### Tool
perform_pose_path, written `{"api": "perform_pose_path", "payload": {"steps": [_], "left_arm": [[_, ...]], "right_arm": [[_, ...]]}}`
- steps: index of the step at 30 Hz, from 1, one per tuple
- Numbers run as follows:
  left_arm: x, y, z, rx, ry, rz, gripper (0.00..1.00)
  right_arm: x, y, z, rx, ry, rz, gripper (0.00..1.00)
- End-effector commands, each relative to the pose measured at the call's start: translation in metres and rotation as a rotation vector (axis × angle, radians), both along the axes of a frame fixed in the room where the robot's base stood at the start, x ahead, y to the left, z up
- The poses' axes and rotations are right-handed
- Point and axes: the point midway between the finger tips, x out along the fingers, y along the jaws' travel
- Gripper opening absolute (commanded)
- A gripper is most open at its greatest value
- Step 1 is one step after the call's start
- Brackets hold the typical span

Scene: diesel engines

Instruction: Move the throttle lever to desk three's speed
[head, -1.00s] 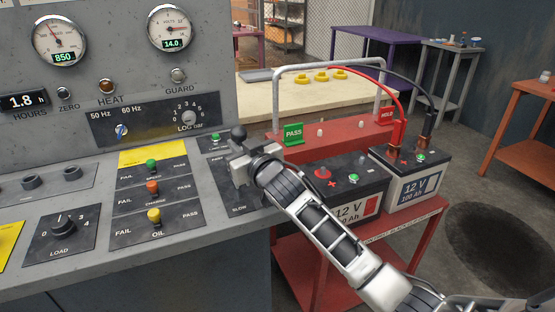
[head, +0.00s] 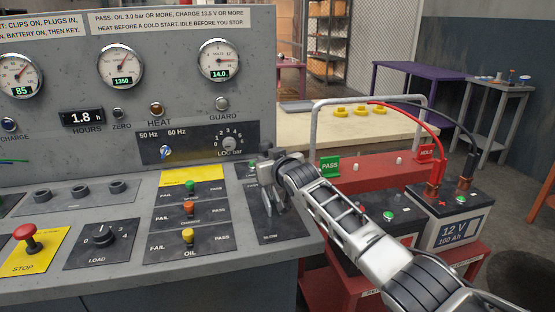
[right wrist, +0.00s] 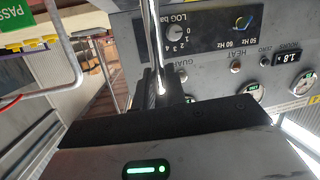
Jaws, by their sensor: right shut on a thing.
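The throttle lever's dark knob (head: 266,147) shows just above my right gripper (head: 270,176), which is shut on the lever. The gripper hides most of the shaft. The lever rises from a black plate (head: 282,226) marked SLOW at its near end, at the right of the grey desk (head: 120,262). In the right wrist view, the bright metal shaft (right wrist: 154,45) runs down between the dark jaws (right wrist: 157,88). The speed gauge (head: 120,67) reads 1350 on its green display. My left gripper is not in view.
Left of the lever are the switch panel (head: 222,215), LOAD knob (head: 99,236) and red STOP button (head: 28,235). On the right, a red battery cart (head: 345,290) with a grey rail (head: 314,125) stands close to my right arm. Signs hang above the gauges.

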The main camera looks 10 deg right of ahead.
Motion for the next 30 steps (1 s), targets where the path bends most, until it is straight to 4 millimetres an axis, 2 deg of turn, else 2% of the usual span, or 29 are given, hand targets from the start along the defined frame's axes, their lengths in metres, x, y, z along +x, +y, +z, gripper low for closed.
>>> {"api": "perform_pose_path", "payload": {"steps": [1,19,20,21,23,30], "left_arm": [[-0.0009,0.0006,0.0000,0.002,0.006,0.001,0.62],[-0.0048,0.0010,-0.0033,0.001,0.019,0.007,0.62],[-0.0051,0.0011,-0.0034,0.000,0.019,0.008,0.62],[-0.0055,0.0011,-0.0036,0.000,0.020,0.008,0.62],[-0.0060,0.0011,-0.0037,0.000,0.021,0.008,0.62],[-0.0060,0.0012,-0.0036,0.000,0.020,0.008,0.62]], "right_arm": [[0.0044,0.0019,0.0145,-0.004,-0.016,0.005,0.00],[0.0085,0.0079,0.0131,-0.007,0.018,0.013,0.00],[0.0086,0.0078,0.0132,-0.007,0.018,0.013,0.15],[0.0086,0.0078,0.0132,-0.007,0.018,0.013,0.27],[0.0085,0.0076,0.0125,-0.006,0.019,0.013,0.43],[0.0076,0.0078,0.0073,-0.006,0.030,0.011,0.45]]}}
